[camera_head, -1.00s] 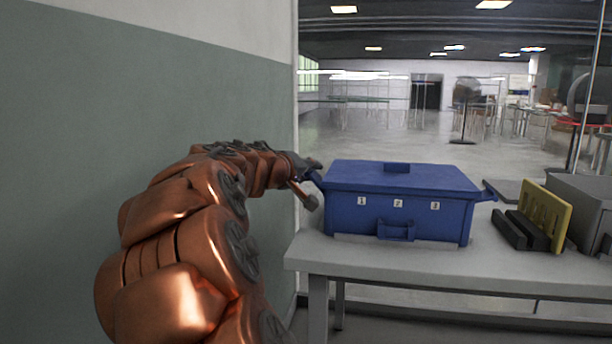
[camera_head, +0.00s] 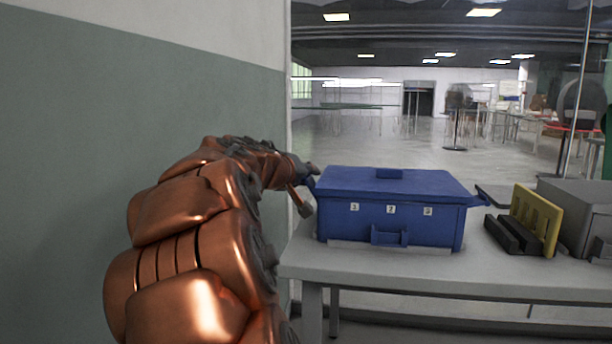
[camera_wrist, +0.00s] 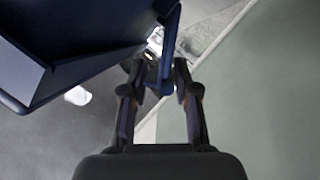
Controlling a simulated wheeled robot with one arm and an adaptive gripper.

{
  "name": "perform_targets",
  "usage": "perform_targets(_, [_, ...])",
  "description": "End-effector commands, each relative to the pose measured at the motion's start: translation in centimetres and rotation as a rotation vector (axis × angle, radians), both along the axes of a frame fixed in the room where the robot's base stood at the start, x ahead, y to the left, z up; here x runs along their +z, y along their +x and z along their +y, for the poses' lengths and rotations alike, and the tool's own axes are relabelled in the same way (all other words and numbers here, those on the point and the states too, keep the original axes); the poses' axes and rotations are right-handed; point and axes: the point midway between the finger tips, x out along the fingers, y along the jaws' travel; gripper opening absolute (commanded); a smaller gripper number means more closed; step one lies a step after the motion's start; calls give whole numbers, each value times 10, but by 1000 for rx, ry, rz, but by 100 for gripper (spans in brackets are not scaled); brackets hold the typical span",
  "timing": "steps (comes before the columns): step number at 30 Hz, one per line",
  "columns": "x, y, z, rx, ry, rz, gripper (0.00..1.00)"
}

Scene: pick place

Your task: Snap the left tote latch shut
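A blue tote (camera_head: 345,222) with a closed-looking lid (camera_head: 400,183) stands on a grey table. The tote also fills the upper left of the wrist view (camera_wrist: 75,35). My gripper (camera_head: 309,172) is at the tote's left end, mostly hidden by my arm. In the wrist view, my gripper (camera_wrist: 160,68) has its fingers apart, with a blue projecting part (camera_wrist: 168,50) of the tote's left end between them. Whether the fingers touch it is unclear. The left latch's position cannot be told.
The grey table (camera_head: 330,262) carries a yellow plate in a black holder (camera_head: 540,215) and a grey box (camera_head: 580,205) right of the tote. A green and white wall (camera_head: 140,120) is close on the left.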

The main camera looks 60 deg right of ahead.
Motion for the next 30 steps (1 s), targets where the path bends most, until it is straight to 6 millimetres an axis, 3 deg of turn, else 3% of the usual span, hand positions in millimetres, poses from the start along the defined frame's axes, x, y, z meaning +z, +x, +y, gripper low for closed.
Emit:
perform_targets(5, [1,0,0,0,-1,0,51])
perform_targets(17, [3,0,6,2,-3,0,51])
perform_targets(23, [12,-3,33,3,-5,-2,51])
perform_targets(30, [26,-6,78,3,-6,-1,51])
